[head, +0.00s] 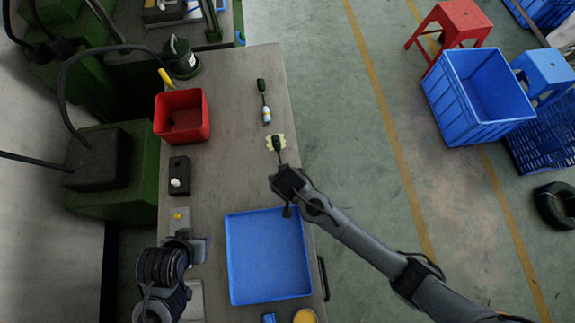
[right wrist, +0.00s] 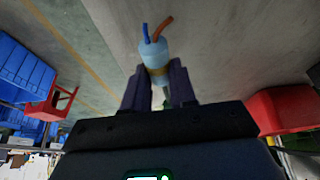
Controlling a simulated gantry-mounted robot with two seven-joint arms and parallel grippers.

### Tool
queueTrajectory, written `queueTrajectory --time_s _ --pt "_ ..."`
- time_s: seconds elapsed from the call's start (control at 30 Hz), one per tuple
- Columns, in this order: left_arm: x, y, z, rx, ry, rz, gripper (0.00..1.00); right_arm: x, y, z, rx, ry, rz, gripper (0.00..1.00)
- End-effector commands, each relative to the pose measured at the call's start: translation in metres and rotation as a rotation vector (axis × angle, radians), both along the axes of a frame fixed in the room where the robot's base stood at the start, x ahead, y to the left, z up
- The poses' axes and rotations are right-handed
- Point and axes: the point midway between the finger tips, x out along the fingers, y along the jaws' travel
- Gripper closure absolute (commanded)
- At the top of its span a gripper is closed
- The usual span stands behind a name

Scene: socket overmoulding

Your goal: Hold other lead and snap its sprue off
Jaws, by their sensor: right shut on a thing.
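In the head view, one lead's dark moulded socket (head: 278,143) shows with a pale cream sprue (head: 270,142) around it. Its thin cable runs down to my right gripper (head: 287,184). In the right wrist view, my right gripper (right wrist: 160,85) is shut on this lead's white and pale-blue end (right wrist: 153,55), from which a blue and an orange wire stick out. The other lead (head: 262,87) lies on the table further up, with no sprue visible on it. My left gripper (head: 190,246) is low at the left; its fingers are too unclear to judge.
A blue tray (head: 229,262) lies on the table (head: 228,165), below my right gripper; it looks empty. A red bin (head: 182,134) and a black block (head: 180,165) stand along the left side. A green moulding machine (head: 140,175) is beyond the left edge. The table's middle is clear.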

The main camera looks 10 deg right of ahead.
Motion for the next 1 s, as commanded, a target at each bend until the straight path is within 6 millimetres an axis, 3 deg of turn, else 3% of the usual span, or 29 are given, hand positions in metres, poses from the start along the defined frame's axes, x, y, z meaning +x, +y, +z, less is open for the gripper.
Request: queueTrajectory --time_s 1.0 --pt "0.0 0.002 -0.022 0.009 0.0 -0.005 0.55 0.017 0.028 -0.03 0.0 0.0 0.0 1.0"
